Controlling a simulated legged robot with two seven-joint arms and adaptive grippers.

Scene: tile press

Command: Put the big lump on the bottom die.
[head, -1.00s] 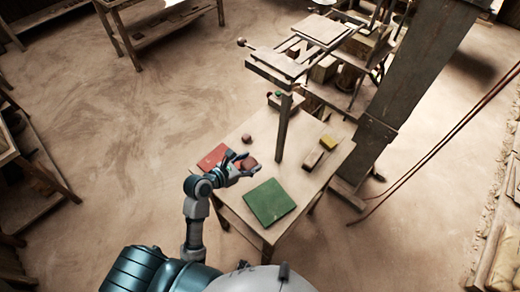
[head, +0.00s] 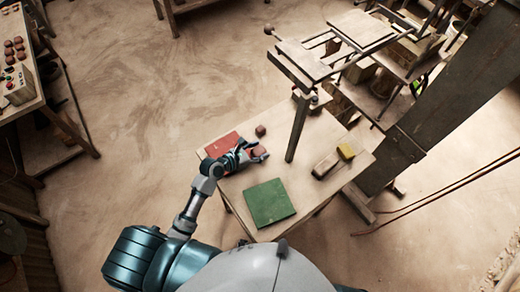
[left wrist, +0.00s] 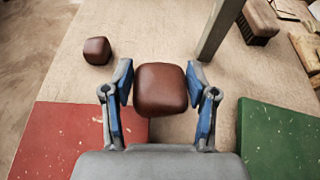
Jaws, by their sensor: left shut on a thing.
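The big lump (left wrist: 160,88), reddish brown and rounded, sits between the fingers of my left gripper (left wrist: 160,105) in the left wrist view. The gripper is shut on it. In the head view, my left gripper (head: 254,156) holds the big lump (head: 259,151) over the table, near the red mat's right edge; I cannot tell whether the lump touches the tabletop. A smaller brown lump (head: 260,131) lies just beyond it and also shows in the left wrist view (left wrist: 97,50). The wooden press (head: 302,60) stands behind; I cannot clearly tell its bottom die. My right gripper is not in view.
The table (head: 318,135) carries a red mat (head: 220,145), a green mat (head: 269,202) and a brush-like block (head: 325,165) with a yellow block (head: 346,151). A wooden post (head: 297,130) rises beyond the gripper. A side table (head: 22,85) with several lumps stands far left.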

